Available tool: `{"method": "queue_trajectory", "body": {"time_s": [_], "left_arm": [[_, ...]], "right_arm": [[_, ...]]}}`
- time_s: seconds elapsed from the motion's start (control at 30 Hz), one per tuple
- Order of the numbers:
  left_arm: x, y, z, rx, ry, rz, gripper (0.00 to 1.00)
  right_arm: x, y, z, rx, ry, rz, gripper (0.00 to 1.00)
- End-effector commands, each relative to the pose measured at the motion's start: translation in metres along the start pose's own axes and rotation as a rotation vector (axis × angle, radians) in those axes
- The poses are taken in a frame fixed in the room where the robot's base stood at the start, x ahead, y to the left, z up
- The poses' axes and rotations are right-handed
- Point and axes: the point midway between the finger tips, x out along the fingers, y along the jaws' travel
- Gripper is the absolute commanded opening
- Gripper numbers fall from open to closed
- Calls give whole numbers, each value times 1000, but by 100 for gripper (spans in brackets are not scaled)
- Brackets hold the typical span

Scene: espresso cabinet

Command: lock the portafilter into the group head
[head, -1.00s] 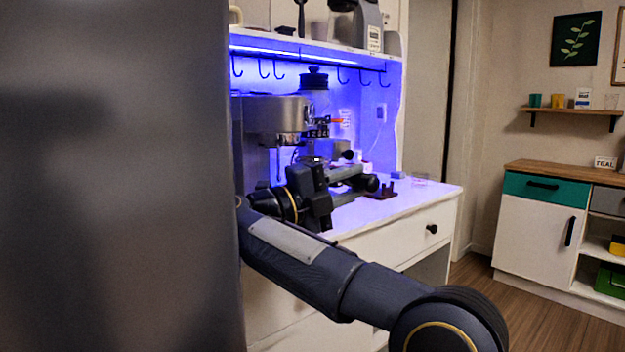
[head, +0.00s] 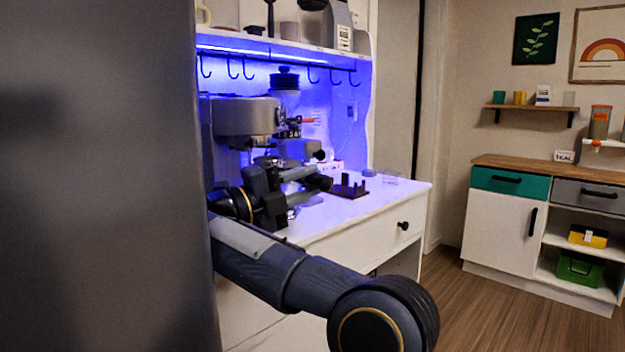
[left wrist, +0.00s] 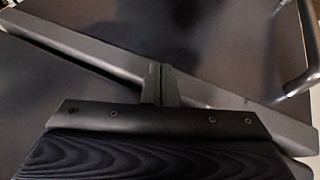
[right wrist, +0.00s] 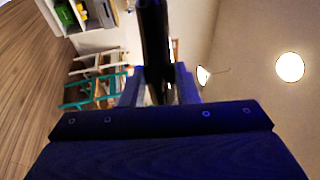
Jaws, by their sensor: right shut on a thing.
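The espresso machine (head: 235,116) stands on the white counter at the left, with its group head (head: 268,141) on the front underside. My right gripper (head: 290,182) is in front of and below the group head. It is shut on the dark handle of the portafilter (right wrist: 154,42), which runs between the fingers in the right wrist view. The handle's black end (head: 325,183) shows beside the fingers in the head view. The fingers and arm hide much of the portafilter, so I cannot tell how it sits against the group head. My left gripper (left wrist: 160,84) shows its fingers together and empty.
A dark stand (head: 349,188) and a small clear container (head: 391,178) are on the counter to the right. A grinder (head: 286,90) stands behind. Hooks hang under the shelf. A large dark surface (head: 100,180) blocks the left of the head view.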

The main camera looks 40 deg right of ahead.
Motion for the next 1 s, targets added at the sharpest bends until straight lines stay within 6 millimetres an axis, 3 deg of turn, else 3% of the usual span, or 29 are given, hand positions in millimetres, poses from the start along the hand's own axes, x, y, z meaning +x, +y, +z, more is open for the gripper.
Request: {"method": "queue_trajectory", "body": {"time_s": [0.6,1.0], "left_arm": [[-37,17,-19,0,0,0,0],[-48,22,-24,0,0,0,0]], "right_arm": [[-6,-3,60,2,1,-2,0],[-9,0,78,4,1,-1,0]]}}
